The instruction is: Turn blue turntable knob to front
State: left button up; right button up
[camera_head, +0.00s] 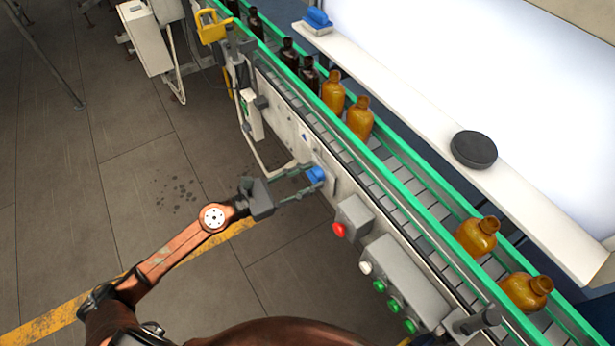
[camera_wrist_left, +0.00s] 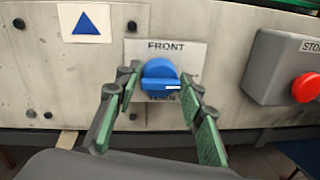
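The blue turntable knob (camera_wrist_left: 160,72) sits on a white plate on the conveyor's side panel. The plate reads FRONT above the knob and TURN below it, the lower label partly hidden. A white mark shows on the knob's lower right part. The knob also shows in the head view (camera_head: 316,175). My left gripper (camera_wrist_left: 160,82) is open, with one green-padded finger on each side of the knob. I cannot tell whether the fingers touch it. In the head view, the left gripper (camera_head: 303,182) reaches the panel from the left. My right gripper is not in view.
A red stop button (camera_wrist_left: 305,88) on a grey box is right of the knob. A control box (camera_head: 405,280) with green buttons is further along. Amber bottles (camera_head: 359,118) stand on the green-railed conveyor. A black disc (camera_head: 473,149) lies on the white ledge (camera_head: 520,205).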

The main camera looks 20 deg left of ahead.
pick_arm(q)
jog(key=c, duration=0.6)
jog(key=shift+c, duration=0.2)
